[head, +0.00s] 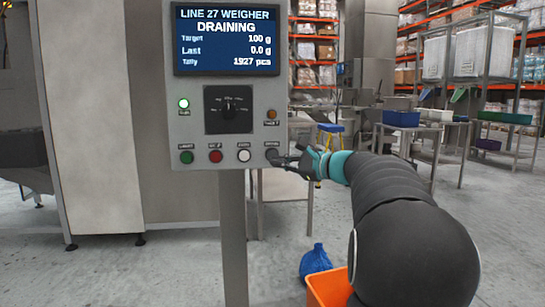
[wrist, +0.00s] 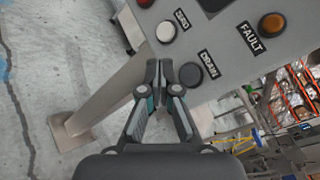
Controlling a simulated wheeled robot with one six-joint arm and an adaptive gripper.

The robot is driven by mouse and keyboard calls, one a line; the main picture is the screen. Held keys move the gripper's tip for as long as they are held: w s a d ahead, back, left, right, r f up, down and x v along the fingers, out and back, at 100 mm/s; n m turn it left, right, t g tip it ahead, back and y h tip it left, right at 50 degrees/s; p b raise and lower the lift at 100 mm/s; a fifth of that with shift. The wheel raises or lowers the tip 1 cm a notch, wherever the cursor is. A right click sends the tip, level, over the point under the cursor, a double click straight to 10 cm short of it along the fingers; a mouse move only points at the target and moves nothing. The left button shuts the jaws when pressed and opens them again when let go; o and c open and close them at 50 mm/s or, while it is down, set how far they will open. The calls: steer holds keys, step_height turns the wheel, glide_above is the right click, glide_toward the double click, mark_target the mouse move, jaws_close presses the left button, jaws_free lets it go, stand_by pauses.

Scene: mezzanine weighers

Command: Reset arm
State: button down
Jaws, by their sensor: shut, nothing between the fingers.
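My gripper (head: 284,160) is shut and empty at the lower right corner of the weigher's control panel (head: 185,130). In the wrist view its closed fingertips (wrist: 157,66) are beside the black DRAIN button (wrist: 190,74). I cannot tell whether they touch the panel. In the head view the DRAIN button (head: 272,154) is just left of the fingertips. The screen (head: 227,40) reads LINE 27 WEIGHER, DRAINING, target 100 g, last 0.0 g, tally 1927 pcs. My arm reaches in from the lower right.
The panel stands on a grey post (head: 233,235) and also carries green, red and white buttons, a dial (head: 228,108) and an amber FAULT lamp (wrist: 272,24). Tables with bins (head: 402,118) stand behind right.

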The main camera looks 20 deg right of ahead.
stand_by(0.3)
step_height(320, 180, down, 11)
steer(key=s+n+g+h, duration=0.2)
steer(key=n+g, duration=0.1)
steer(key=s+a+f+n+g+h, duration=0.2)
steer(key=s+a+f+n+g, duration=0.25)
steer(key=s+f, duration=0.4)
steer(key=s+a+f+n+h+p, duration=0.1)
steer(key=s+a+n, duration=0.3)
steer(key=s, duration=0.4)
steer(key=s+a+f+n+g+h, duration=0.1)
steer(key=s+a+n+h, duration=0.1)
steer(key=s+a+n, duration=0.2)
steer(key=s+a+f+n+h+p, duration=0.1)
steer(key=s+a+n, duration=0.3)
steer(key=s, duration=0.9)
steer(key=shift+a+f+n+g+h+p, duration=0.15)
steer(key=shift+a+n+g+h+p, duration=0.2)
steer(key=shift+a, duration=1.05)
